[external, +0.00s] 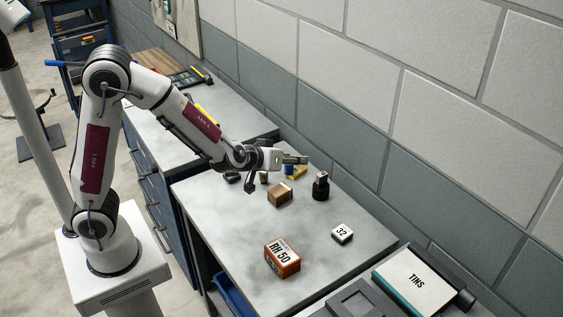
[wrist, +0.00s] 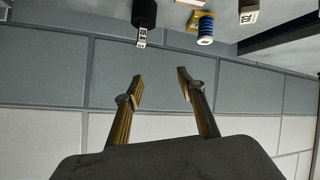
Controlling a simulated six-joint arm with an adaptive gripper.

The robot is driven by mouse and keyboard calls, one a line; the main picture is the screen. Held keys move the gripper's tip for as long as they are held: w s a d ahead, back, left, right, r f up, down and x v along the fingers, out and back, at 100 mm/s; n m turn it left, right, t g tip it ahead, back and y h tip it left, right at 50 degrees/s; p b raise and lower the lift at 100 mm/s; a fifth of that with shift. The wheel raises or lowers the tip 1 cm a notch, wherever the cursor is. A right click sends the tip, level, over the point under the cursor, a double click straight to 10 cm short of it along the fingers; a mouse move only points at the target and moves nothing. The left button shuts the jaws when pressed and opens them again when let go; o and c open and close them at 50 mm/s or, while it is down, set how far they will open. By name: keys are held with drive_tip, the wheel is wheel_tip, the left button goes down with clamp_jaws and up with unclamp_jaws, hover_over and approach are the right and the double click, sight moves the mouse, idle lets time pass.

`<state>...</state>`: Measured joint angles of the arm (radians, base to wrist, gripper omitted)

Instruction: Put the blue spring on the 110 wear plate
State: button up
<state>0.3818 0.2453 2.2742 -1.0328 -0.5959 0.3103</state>
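The blue spring (external: 289,169) stands upright on the grey bench under my gripper in the external view. In the wrist view the spring (wrist: 205,31) is near the top edge, beyond the fingers, apart from them. A yellow piece (external: 299,172) is beside it; it also shows in the wrist view (wrist: 194,20). My gripper (external: 296,158) is above the bench; in the wrist view its two fingers (wrist: 160,78) are apart with nothing between them. I cannot make out a plate marked 110 in either view.
A black part with a pale labelled top (external: 321,186) stands right of the spring. The wall (external: 400,150) is close behind.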

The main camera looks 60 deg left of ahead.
drive_tip(key=s+d+r+m+g+h, duration=0.1)
drive_tip(key=s+r+m+h, duration=0.15)
drive_tip(key=s+r, duration=0.35)
drive_tip(key=s+d+r+m+g+h, duration=0.1)
drive_tip(key=s+r+m+h, duration=0.15)
drive_tip(key=s, duration=0.45)
drive_tip(key=s+a+g+y, duration=0.1)
drive_tip(key=s+a, duration=0.2)
drive_tip(key=s, duration=0.4)
drive_tip(key=s+a+f+g, duration=0.1)
drive_tip(key=s+a, duration=0.3)
drive_tip(key=s, duration=0.2)
drive_tip(key=s+a+m+g+y, duration=0.1)
drive_tip(key=s+a+g, duration=0.1)
drive_tip(key=s, duration=0.5)
drive_tip(key=shift+s+a+f+y, duration=0.25)
drive_tip(key=shift+s+a+y, duration=0.05)
drive_tip(key=shift+a, duration=0.5)
drive_tip(key=shift+o, duration=0.6)
